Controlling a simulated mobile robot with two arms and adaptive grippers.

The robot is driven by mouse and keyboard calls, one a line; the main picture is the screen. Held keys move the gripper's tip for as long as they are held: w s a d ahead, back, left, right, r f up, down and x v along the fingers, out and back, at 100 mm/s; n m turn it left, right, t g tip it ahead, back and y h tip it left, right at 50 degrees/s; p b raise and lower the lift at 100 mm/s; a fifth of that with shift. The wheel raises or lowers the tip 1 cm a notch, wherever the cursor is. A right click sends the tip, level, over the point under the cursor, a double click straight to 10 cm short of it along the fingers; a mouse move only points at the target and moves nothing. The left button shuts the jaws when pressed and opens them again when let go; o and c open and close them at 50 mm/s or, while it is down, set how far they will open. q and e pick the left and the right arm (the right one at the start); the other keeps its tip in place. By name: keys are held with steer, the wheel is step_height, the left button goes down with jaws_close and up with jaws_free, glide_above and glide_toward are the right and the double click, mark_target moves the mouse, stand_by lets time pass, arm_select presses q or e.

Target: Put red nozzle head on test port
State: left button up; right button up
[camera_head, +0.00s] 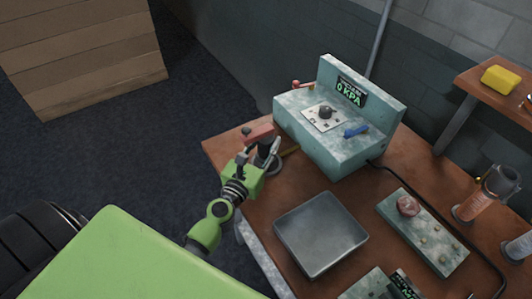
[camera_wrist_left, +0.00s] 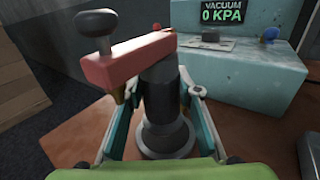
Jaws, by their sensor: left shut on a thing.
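The red nozzle head (camera_head: 260,133) is a red arm with a black knob and a brass tip, at the table's left side. In the left wrist view the red nozzle head (camera_wrist_left: 130,58) sits atop a dark grey post (camera_wrist_left: 160,95) with a flared round base. My left gripper (camera_head: 262,160) has its fingers on both sides of this post, below the red arm, shut on it. The base appears to be at table level; contact is unclear. A teal vacuum box (camera_head: 330,150) reads 0 KPA and has a red-handled fitting (camera_head: 303,85) at its left. I cannot tell which part is the test port.
A grey square tray (camera_head: 320,233) lies right of my left gripper. A teal panel (camera_head: 424,234) and orange bottle (camera_head: 473,205) are farther right, with a black cable between. A yellow block (camera_head: 501,79) sits on a side shelf. Brown table shows between tray and box.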

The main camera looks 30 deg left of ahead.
mark_target(263, 155)
arm_select(q)
step_height(263, 155, down, 3)
steer(key=shift+r+b, duration=0.1)
steer(key=shift+b, duration=0.8)
steer(key=shift+r, duration=0.1)
steer(key=shift+f, duration=0.25)
steer(key=o, duration=1.4)
steer(key=shift+c, duration=0.2)
steer(key=shift+r, duration=0.1)
